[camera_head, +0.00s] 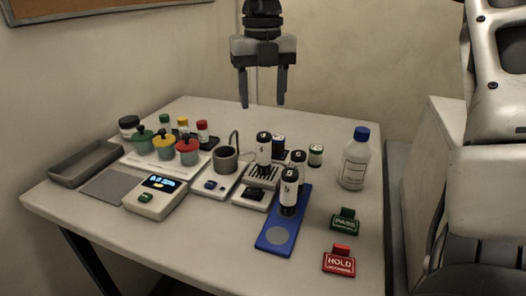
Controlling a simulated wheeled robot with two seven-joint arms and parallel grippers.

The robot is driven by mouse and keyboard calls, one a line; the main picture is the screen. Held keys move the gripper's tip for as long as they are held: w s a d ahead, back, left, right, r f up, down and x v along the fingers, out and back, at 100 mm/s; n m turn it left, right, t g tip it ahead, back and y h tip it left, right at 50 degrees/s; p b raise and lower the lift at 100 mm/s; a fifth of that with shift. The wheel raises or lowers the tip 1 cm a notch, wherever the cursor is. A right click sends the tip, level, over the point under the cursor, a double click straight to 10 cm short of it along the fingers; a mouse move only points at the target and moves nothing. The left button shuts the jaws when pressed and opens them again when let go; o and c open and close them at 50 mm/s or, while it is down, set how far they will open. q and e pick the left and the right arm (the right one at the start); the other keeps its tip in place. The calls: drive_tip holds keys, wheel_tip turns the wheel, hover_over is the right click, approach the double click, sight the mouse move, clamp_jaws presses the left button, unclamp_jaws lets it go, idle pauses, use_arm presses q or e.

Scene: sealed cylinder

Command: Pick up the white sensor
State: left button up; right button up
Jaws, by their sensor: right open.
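My right gripper (263,103) hangs open and empty, pointing down, above the far side of the table (330,262). I cannot tell for sure which thing is the white sensor. Candidates are a white box with a lit blue display (157,196) at the front left, a white unit with a grey cup and curved rod (214,184) in the middle, and a white slotted unit (253,196) to its right. All stand on the table, apart from the gripper. My left gripper is not in view.
Black-and-white cylinders stand around the middle; one (288,192) is on a blue plate (275,236). Colour-lidded pots (164,147), a grey tray (87,164), a blue-capped bottle (354,165), a green PASS block (344,221) and a red HOLD block (340,261) also stand here.

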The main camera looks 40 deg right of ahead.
sight(264, 134)
wheel_tip(264, 134, down, 6)
drive_tip(key=shift+f, duration=0.2)
drive_tip(key=shift+s+f+p, duration=0.15)
drive_tip(key=shift+f+p, duration=0.15)
drive_tip(key=shift+f, duration=1.05)
drive_tip(key=shift+s+f+p, duration=0.1)
drive_tip(key=shift+f+p, duration=0.15)
drive_tip(key=shift+f, duration=1.05)
drive_tip(key=c, duration=1.1)
clamp_jaws()
drive_tip(key=shift+r, duration=0.2)
